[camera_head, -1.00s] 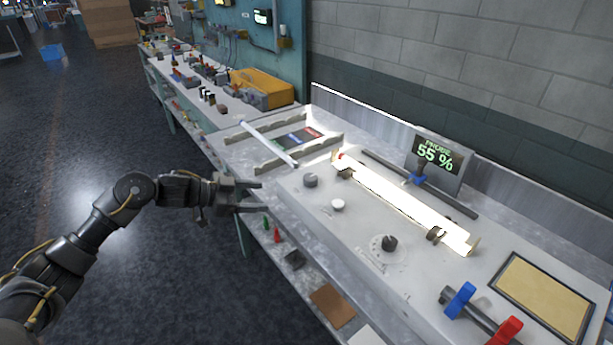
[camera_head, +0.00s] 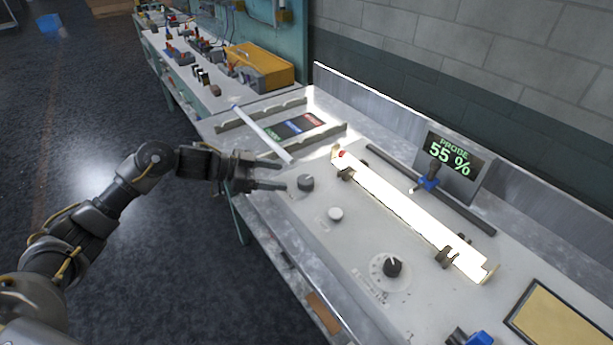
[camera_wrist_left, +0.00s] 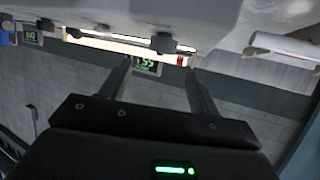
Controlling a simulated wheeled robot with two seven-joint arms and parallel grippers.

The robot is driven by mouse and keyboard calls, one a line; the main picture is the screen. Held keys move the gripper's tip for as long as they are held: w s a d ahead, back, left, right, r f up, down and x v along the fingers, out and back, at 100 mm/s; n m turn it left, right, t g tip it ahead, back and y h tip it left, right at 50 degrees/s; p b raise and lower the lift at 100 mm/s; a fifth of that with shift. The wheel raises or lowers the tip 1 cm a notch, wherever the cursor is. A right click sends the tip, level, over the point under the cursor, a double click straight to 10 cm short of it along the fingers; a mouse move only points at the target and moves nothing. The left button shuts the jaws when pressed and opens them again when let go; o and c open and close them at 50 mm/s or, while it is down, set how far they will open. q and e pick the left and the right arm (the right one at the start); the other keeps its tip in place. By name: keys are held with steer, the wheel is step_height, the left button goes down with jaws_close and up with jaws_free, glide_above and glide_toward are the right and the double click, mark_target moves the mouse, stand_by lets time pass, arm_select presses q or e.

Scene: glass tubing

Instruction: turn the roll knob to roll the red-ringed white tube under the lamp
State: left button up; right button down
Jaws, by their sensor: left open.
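My left gripper (camera_head: 284,175) is open and empty, its two fingers pointing right toward a dark grey knob (camera_head: 305,182) at the panel's near left. The fingertips are just short of the knob and look apart from it. A second dark knob (camera_head: 392,266) sits on a marked dial farther right; no readable label tells which is the roll knob. The white tube (camera_head: 405,208) lies in brackets, glaring brightly, with a red ring (camera_head: 342,155) at its left end. The ring also shows in the left wrist view (camera_wrist_left: 181,60). My right gripper is out of view.
A white button (camera_head: 335,214) lies between the knobs. Another white tube (camera_head: 262,132) lies across a rack on the left. A blue handle (camera_head: 480,338) shows at the bottom.

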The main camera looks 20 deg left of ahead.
mark_target(306, 179)
arm_select(q)
steer(key=p+x, duration=0.1)
steer(key=x, duration=0.6)
steer(key=shift+w+d+f, duration=0.15)
steer(key=shift+w+d, duration=0.05)
steer(key=shift+w, duration=0.05)
steer(key=shift+w+d+f+p, duration=0.25)
steer(key=shift+d+p, duration=0.1)
steer(key=shift+d, duration=0.1)
steer(key=shift+w+d+f, duration=0.1)
steer(key=c, duration=1)
steer(key=shift+o, duration=0.2)
steer(key=n+t+p, duration=0.1)
steer(key=n+t+y+p, duration=0.1)
steer(key=p, duration=0.1)
steer(key=n+t+y+p, duration=0.1)
steer(key=p, duration=0.1)
steer(key=shift+d+r+n, duration=0.1)
steer(key=shift+r+n, duration=0.15)
steer(key=shift+n, duration=0.05)
steer(key=shift+f+n+t+y+p, duration=0.2)
steer(key=shift+n+t+y+p, duration=0.25)
steer(key=shift+n+t+y, duration=0.3)
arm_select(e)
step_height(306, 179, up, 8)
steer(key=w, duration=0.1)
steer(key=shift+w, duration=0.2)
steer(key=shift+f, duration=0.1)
